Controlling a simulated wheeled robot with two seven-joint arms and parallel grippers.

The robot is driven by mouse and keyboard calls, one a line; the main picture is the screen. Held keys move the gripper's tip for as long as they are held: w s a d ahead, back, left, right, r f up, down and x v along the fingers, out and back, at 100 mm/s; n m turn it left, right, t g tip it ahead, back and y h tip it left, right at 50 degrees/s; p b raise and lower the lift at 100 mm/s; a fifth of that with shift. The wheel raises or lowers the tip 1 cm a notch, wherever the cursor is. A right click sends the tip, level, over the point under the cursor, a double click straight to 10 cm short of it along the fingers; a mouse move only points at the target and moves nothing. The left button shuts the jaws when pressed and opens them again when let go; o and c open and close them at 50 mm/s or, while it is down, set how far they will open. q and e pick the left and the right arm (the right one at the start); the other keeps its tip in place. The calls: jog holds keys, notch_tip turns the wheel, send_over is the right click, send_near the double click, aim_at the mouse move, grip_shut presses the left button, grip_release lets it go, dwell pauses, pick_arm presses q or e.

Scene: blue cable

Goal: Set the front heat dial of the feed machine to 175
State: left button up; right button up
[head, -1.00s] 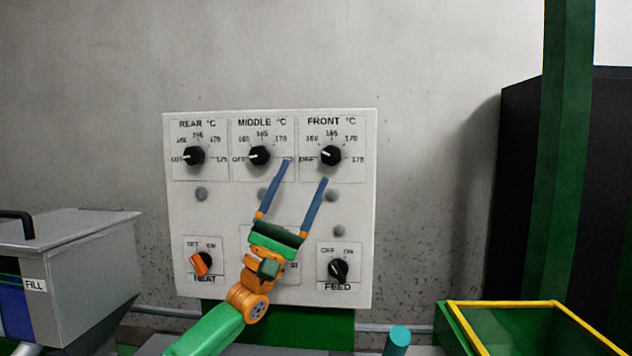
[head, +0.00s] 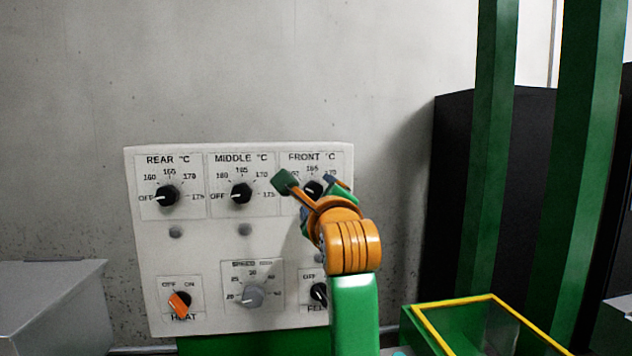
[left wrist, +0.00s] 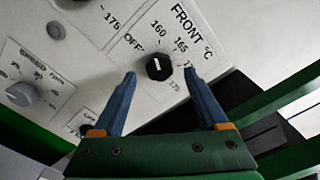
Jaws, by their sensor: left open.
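The front heat dial (head: 313,189) is a black knob with a white mark, at the upper right of the white control panel (head: 215,240). My left arm partly hides it in the head view. My left gripper (head: 313,184) is open in front of the panel. In the wrist view its blue fingers (left wrist: 160,74) stand on either side of the dial, with gaps. My right gripper is out of view.
The middle dial (head: 241,193) and rear dial (head: 167,196) sit to the left. Below are the orange heat switch (head: 180,304), grey speed knob (head: 252,296) and partly hidden feed switch (head: 319,293). A yellow-rimmed green bin (head: 455,302) and green posts (head: 492,150) stand right.

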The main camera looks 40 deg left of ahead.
pick_arm(q)
jog(key=shift+x, duration=1.2)
jog(key=shift+s, duration=0.2)
jog(key=shift+d, duration=0.15)
jog(key=shift+c, duration=0.4)
grip_shut()
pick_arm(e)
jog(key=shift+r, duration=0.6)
